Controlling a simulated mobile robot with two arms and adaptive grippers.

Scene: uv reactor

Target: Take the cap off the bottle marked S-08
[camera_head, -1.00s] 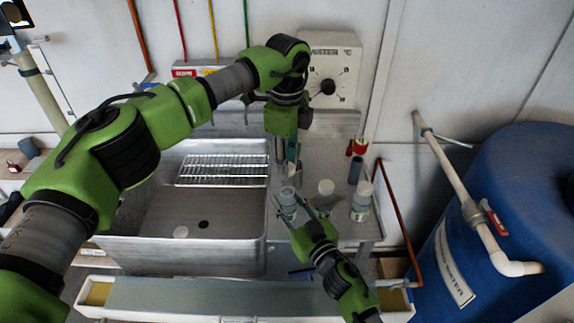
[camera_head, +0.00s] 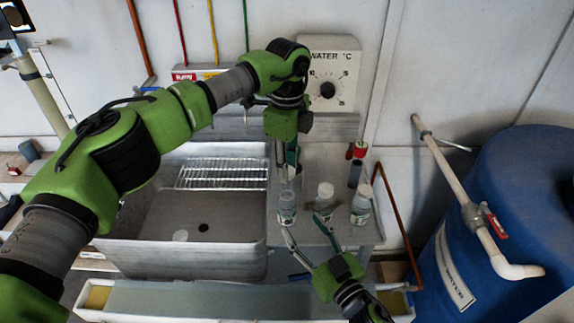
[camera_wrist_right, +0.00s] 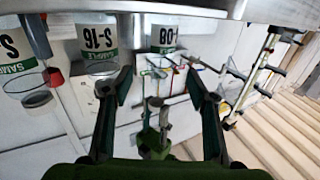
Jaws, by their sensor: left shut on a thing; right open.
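The bottle marked S-08 (camera_head: 287,209) stands upright, leftmost of three on the metal counter. Its label also shows in the upside-down right wrist view (camera_wrist_right: 165,36). No cap shows on its mouth. My left gripper (camera_head: 289,172) is just above this bottle, pointing down and shut on a small pale thing that looks like the cap. That thing is partly hidden by the fingers. In the right wrist view, the left gripper (camera_wrist_right: 155,108) is apart from the bottle. My right gripper (camera_head: 308,229) is open and empty in front of the bottles, touching none.
The bottle marked S-16 (camera_head: 325,199) and another capped sample bottle (camera_head: 361,206) stand to the right. A dark cylinder (camera_head: 355,174) and red-topped item (camera_head: 360,149) are behind. A sink (camera_head: 160,232) with a wire rack (camera_head: 222,173) is at left, a blue tank (camera_head: 520,200) at right.

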